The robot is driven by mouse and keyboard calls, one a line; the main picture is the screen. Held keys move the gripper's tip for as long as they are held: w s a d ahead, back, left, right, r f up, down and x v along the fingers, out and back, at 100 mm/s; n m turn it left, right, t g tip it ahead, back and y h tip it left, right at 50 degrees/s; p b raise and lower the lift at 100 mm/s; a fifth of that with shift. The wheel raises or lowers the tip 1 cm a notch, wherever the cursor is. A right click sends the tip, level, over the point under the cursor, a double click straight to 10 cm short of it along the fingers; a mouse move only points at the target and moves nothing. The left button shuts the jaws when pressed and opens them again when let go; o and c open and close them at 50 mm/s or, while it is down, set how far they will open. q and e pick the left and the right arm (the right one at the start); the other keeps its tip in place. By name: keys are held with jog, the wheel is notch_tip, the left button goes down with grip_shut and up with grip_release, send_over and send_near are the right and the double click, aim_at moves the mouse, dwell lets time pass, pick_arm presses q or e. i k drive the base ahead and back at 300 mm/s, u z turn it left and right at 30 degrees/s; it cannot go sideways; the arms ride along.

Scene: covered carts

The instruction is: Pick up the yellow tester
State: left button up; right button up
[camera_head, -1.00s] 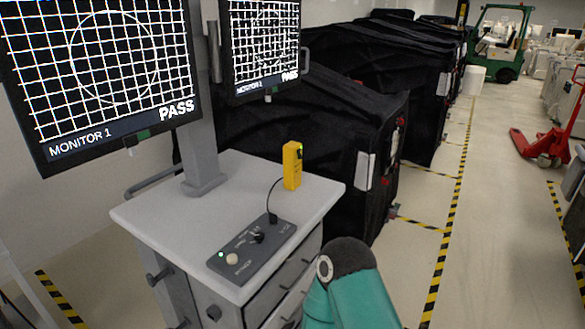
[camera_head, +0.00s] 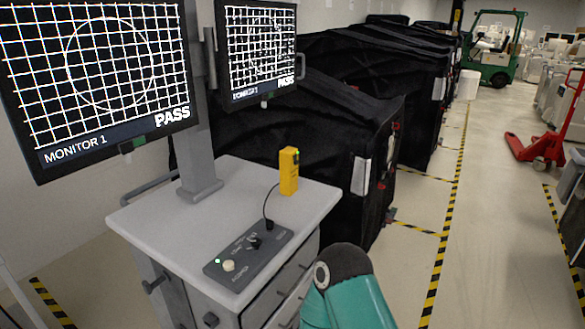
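The yellow tester (camera_head: 288,172) stands upright on the grey cart top (camera_head: 232,180), near its back right corner. It has a dark patch with a small green light near its top. A black cable runs near it down to a dark control box (camera_head: 248,254) at the front of the cart top. Neither gripper is in view. Only a teal and black link of one of my arms shows at the bottom, right of the cart, apart from the tester.
Two monitors (camera_head: 98,80) showing grids and PASS stand on a post at the cart's back left. Black covered carts (camera_head: 325,125) stand behind. Floor with yellow-black tape (camera_head: 438,262) is open to the right. A red pallet jack (camera_head: 545,145) and green forklift (camera_head: 495,50) are farther off.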

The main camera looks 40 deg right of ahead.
aim_at(288, 172)
jog(key=u, duration=1.3)
jog(key=i, duration=0.15)
jog(key=z, duration=3)
jog(key=i, duration=0.15)
jog(key=z, duration=1.3)
jog(key=i, duration=3)
jog(key=u, duration=0.3)
